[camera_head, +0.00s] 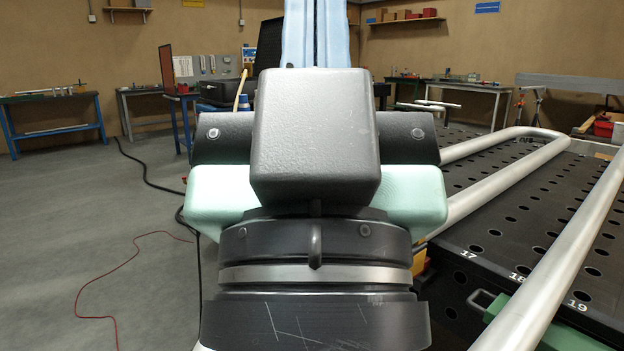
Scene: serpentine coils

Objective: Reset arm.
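My own arm fills the middle of the head view, with dark grey and pale green housings close to the camera and a light blue part rising above them to the top edge. My gripper is not in view; it is either out of frame or hidden behind the arm. A silver serpentine coil (486,189) of bent tube lies on a black perforated table (500,223) at the right. The coil's near end runs out of the bottom edge of the frame. The arm hides part of the table's left side.
Open grey floor (90,225) lies at the left, with a red cable (116,284) and a black cable (147,180) on it. Workbenches stand along the back walls, including a blue-legged one (55,97) at far left. A red box (603,128) sits at far right.

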